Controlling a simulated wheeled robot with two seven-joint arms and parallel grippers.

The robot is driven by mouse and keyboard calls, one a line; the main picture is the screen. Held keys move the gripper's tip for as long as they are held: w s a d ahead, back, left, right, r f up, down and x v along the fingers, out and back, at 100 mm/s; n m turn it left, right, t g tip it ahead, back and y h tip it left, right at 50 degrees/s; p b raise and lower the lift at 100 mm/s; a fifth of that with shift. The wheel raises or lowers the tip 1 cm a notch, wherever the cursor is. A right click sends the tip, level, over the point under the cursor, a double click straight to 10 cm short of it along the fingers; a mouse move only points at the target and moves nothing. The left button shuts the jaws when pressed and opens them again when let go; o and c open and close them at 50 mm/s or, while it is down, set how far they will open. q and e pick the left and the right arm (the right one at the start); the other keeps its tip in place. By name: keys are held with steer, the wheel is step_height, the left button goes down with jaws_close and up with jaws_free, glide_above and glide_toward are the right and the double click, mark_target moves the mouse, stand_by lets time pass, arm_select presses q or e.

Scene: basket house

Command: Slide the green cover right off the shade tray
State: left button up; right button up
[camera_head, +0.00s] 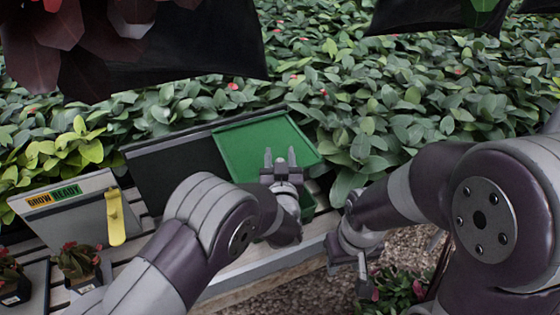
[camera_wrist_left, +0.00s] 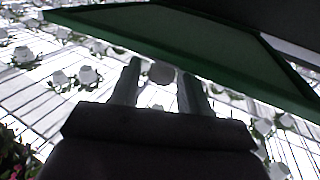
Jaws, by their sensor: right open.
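The green cover (camera_head: 262,142) lies over the right part of the dark shade tray (camera_head: 172,172), whose left part is bare. The cover also shows in the left wrist view (camera_wrist_left: 165,34), as a dark green slab beyond the fingers. My left gripper (camera_head: 281,158) is at the cover's near edge with its fingers apart. A small round grey piece sits between them; I cannot tell whether it belongs to the cover. My left arm hides part of the tray's near side. My right gripper (camera_head: 348,272) hangs open and empty, low and right of the tray, apart from it.
A sign panel (camera_head: 68,198) with a yellow tool (camera_head: 115,217) stands left of the tray. Potted plants (camera_head: 80,262) are at the lower left. Dense foliage lies behind. A small green piece (camera_head: 307,203) shows beside my left arm. Dark pots hang overhead.

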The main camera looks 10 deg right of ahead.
arm_select(q)
steer(key=shift+a+f, duration=0.1)
steer(key=shift+f, duration=0.15)
steer(key=shift+s, duration=0.2)
steer(key=s+a+b, duration=0.1)
steer(key=s+b, duration=0.1)
steer(key=s, duration=1)
steer(key=shift+s+a, duration=0.15)
steer(key=shift+a, duration=0.05)
